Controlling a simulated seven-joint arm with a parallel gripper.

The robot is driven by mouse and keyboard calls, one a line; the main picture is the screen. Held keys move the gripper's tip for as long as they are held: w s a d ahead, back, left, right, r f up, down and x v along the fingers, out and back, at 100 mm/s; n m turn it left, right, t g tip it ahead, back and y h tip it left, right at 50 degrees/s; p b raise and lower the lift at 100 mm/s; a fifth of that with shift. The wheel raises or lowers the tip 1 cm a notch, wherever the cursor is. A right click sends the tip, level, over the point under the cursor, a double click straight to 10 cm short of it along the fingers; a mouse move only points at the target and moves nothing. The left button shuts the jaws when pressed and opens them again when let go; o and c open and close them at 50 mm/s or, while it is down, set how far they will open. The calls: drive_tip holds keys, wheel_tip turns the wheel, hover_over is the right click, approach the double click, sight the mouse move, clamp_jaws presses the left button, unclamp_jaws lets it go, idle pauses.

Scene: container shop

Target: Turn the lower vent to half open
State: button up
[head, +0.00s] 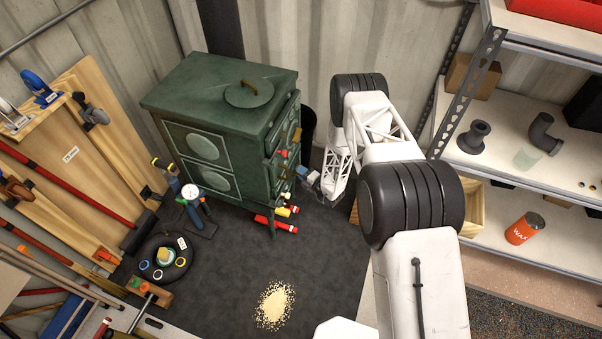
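A dark green stove (215,120) stands on a dark mat, with its front turned to the right and seen at a steep angle. Small red and orange parts (283,153) show on that front. The lower vent is not clearly made out; the low part of the front is narrow in view and partly behind my gripper. My gripper (308,176) is close to the lower right of the stove front. Whether it touches the stove cannot be told. Its fingers are too small to show whether they are open or shut.
Red and yellow cylinders (276,224) lie by the stove's foot. Pale grains (274,305) lie on the mat (225,285). Metal shelving (535,165) stands at the right.

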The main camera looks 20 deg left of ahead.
clamp_jaws()
drive_tip(key=shift+f+n+y, duration=0.1)
drive_tip(key=shift+n+y, duration=0.7)
drive_tip(key=shift+n, duration=1.4)
drive_tip(key=shift+o, duration=1.1)
unclamp_jaws()
drive_tip(key=shift+d, duration=0.15)
drive_tip(key=v, duration=0.7)
drive_tip(key=shift+d+f, duration=0.15)
drive_tip(key=shift+d, duration=0.05)
